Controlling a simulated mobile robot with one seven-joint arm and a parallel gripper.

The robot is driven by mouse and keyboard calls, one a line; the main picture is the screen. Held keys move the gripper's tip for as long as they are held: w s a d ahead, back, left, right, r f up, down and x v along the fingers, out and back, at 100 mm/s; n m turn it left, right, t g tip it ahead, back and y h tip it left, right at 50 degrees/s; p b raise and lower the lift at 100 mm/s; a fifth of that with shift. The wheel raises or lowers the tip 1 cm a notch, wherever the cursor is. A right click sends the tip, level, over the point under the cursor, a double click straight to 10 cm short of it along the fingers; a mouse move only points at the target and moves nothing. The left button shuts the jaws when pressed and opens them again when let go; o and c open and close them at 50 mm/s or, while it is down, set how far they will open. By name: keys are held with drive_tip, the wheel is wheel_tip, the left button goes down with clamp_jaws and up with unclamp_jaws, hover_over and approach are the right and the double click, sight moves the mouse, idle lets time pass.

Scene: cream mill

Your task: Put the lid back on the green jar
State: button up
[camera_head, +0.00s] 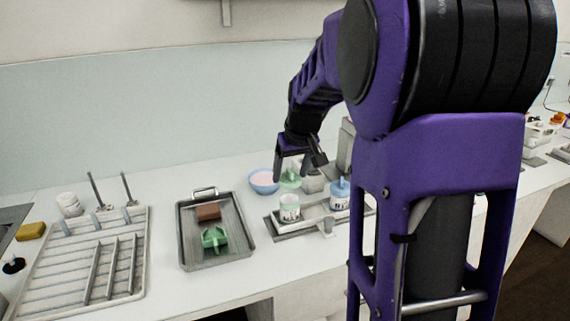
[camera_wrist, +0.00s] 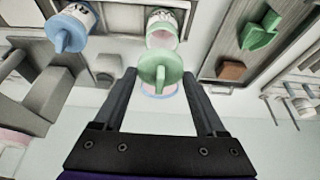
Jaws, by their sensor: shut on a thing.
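The green jar (camera_head: 290,208) is a small pale container with a green band and a printed label. It stands upright on a grey tray-like stand, and also shows at the top of the wrist view (camera_wrist: 163,30). Its top appears uncovered. My gripper (camera_head: 299,171) is shut on the pale green lid (camera_head: 290,181), a round disc with a raised grip. The lid is between the fingertips in the wrist view (camera_wrist: 160,66). It is held in the air, behind and above the jar in the head view, apart from it.
A blue-lidded jar (camera_head: 340,194) stands right of the green jar on the same stand (camera_head: 296,232). A blue bowl (camera_head: 263,187) of pink contents sits behind. A metal tray (camera_head: 187,262) at left holds a brown block (camera_head: 208,212) and a green object (camera_head: 214,239). A rack (camera_head: 75,262) is further left.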

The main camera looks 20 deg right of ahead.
sight(292, 181)
drive_tip(key=shift+f+b, duration=1.65)
drive_tip(key=shift+f, duration=0.55)
drive_tip(key=shift+s+f+b, duration=0.1)
drive_tip(key=shift+f+b, duration=0.4)
drive_tip(key=shift+f, duration=0.1)
idle(0.7)
drive_tip(key=o, duration=1.2)
drive_tip(key=shift+o, duration=0.2)
drive_tip(key=shift+r, duration=0.15)
drive_tip(key=shift+r+p, duration=1.7)
drive_tip(key=shift+r, duration=0.45)
